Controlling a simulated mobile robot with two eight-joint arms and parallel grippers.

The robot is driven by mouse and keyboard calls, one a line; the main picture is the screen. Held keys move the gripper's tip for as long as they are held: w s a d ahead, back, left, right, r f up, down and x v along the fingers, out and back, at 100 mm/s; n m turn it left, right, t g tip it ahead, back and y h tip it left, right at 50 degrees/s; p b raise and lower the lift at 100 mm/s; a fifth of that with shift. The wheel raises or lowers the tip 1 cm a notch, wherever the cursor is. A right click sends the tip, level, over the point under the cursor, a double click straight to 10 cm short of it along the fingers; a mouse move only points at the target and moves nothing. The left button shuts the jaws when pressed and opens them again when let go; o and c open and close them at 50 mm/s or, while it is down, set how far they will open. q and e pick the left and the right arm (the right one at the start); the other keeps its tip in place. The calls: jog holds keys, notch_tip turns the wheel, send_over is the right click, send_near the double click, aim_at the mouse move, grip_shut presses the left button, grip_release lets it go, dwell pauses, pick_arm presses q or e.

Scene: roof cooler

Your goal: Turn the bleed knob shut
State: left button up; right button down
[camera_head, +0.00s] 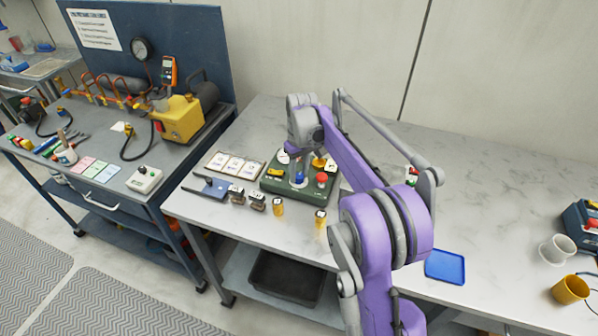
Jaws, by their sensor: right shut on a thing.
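A green box (270,184) with a dial and several coloured knobs sits on the light worktop at the centre. A blue knob (299,180) stands at its front middle, with a red knob (321,178) to the right and a yellow part (275,171) to the left. I cannot read which knob is labelled bleed. My right gripper (302,165) reaches down over the box, its tips small and partly hidden by my wrist. It is shut, apparently on the blue knob. My left gripper is not in view.
Small yellow-topped containers (320,218) and dark blocks stand in front of the box. A card tray (236,166) lies to its left. A blue tray (445,267), a white mug (556,249) and a yellow mug (570,290) are at right. The worktop's back right is mostly clear.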

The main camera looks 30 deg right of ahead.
aim_at(300, 175)
jog(key=shift+n, duration=0.3)
jog(key=c, duration=0.5)
grip_release()
notch_tip(300, 175, up, 11)
jog(key=shift+d+p, duration=0.25)
jog(key=shift+p, duration=0.2)
jog(key=shift+f, duration=0.1)
